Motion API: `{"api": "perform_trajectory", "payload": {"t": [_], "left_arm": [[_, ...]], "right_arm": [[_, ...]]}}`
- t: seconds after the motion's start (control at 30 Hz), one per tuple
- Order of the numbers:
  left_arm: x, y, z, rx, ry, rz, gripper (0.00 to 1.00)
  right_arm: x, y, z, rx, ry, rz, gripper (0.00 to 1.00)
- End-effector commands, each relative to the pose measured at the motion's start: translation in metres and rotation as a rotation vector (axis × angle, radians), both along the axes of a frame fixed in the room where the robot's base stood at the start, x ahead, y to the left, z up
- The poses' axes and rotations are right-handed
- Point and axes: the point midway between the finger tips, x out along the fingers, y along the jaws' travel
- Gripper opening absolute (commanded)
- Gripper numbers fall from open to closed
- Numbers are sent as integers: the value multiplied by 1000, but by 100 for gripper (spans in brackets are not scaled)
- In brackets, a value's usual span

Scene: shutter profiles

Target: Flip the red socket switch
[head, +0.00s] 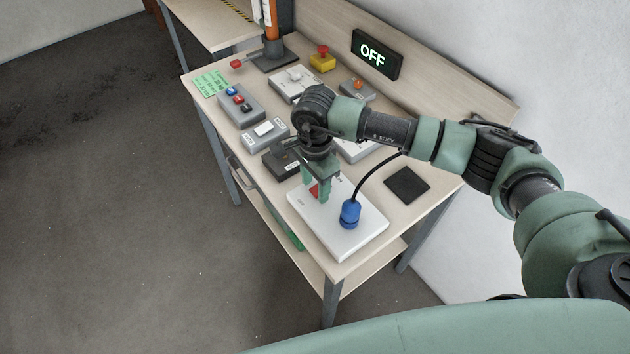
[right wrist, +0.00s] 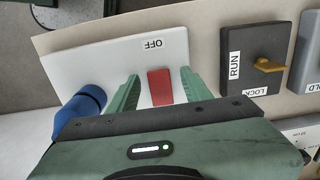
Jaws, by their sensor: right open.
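The red socket switch (right wrist: 160,87) is a red rocker on a white socket plate (head: 345,244), beside a label reading OFF. In the head view only a bit of the red switch (head: 314,190) shows past my gripper. A blue plug (head: 350,213) with a black cable stands in the same plate; it also shows in the right wrist view (right wrist: 82,108). My right gripper (head: 317,189) is open, with its green fingers on either side of the red switch in the right wrist view (right wrist: 158,82). I cannot tell whether the fingertips touch the plate. My left gripper is not in view.
A dark RUN/LOCK switch box (right wrist: 252,55) with a yellow knob sits beside the socket plate. Grey button boxes (head: 241,104), a yellow emergency-stop box (head: 323,61) and a black pad (head: 407,184) share the wooden table. A black sign (head: 375,54) at the back reads OFF.

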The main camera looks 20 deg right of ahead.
Motion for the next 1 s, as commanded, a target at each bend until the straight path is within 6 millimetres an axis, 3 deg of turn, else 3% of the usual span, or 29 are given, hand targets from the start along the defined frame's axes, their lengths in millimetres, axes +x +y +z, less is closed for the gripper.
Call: {"api": "perform_trajectory", "payload": {"t": [0.1, 0.27, 0.43, 0.67, 1.0], "left_arm": [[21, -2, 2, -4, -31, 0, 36], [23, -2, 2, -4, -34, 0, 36], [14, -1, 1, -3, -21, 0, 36], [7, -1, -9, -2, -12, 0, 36], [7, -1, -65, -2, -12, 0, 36]], "right_arm": [[0, 0, -2, 0, 0, 1, 49], [0, 0, -2, 0, 0, 0, 46], [0, 0, -2, 1, 0, 0, 0], [1, -1, -5, 27, 11, -3, 0], [3, -8, -7, 258, 94, -4, 0]]}}
